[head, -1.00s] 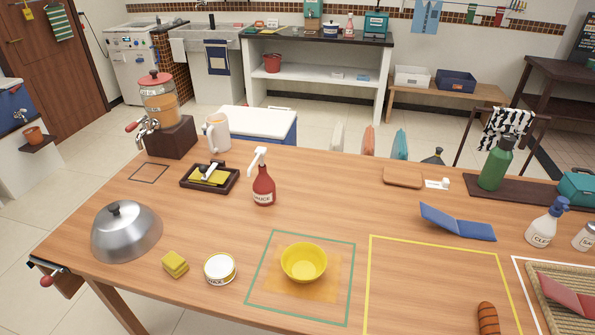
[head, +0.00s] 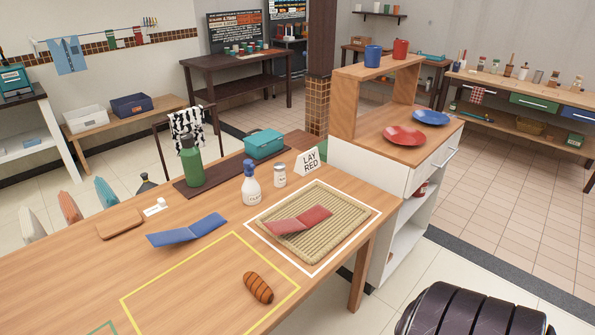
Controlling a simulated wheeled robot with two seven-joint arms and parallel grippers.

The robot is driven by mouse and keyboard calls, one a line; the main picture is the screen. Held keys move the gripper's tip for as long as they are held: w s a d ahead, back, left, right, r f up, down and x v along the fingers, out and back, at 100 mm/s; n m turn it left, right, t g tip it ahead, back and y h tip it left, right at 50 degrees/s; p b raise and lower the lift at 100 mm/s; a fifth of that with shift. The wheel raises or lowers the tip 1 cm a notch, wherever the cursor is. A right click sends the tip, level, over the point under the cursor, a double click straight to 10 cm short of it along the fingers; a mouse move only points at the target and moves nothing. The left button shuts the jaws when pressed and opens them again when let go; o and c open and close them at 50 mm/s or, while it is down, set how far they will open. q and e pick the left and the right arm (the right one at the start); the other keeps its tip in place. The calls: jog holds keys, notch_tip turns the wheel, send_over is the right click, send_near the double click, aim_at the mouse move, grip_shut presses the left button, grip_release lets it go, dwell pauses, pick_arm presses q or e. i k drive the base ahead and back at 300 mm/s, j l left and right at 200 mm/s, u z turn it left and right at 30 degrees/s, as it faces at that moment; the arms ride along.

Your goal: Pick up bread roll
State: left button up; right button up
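The bread roll (head: 258,287) is brown with dark stripes across it. It lies on the wooden table (head: 90,279), inside the right part of the yellow outlined rectangle (head: 176,265), near the table's front edge. Nothing touches it or covers it. Neither of my grippers shows in the head view.
A white cabinet (head: 352,163) adjoins the table's right end.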

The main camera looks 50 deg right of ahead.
aim_at(254, 283)
jog(key=l+z, duration=0.15)
jog(key=z, duration=0.95)
